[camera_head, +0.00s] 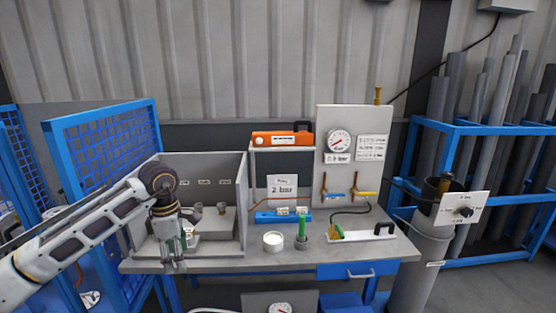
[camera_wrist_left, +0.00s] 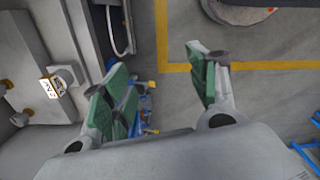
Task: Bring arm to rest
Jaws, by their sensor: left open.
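My left arm (camera_head: 85,232) comes in from the left of the head view. Its gripper (camera_head: 176,262) points down at the front left of the grey workbench, in front of an open grey booth (camera_head: 246,205). In the left wrist view the two green-padded fingers of this gripper (camera_wrist_left: 155,78) stand wide apart with nothing between them. Grey floor with a yellow line shows beyond them. My right arm and gripper are not in view.
The workbench (camera_head: 340,252) carries a white tub (camera_head: 273,241), a green-topped holder (camera_head: 302,238) and a gauge panel (camera_head: 338,118). Blue mesh panels (camera_head: 105,150) stand close on the left. A grey cylinder (camera_head: 420,265) and a pipe rack (camera_head: 490,128) stand on the right.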

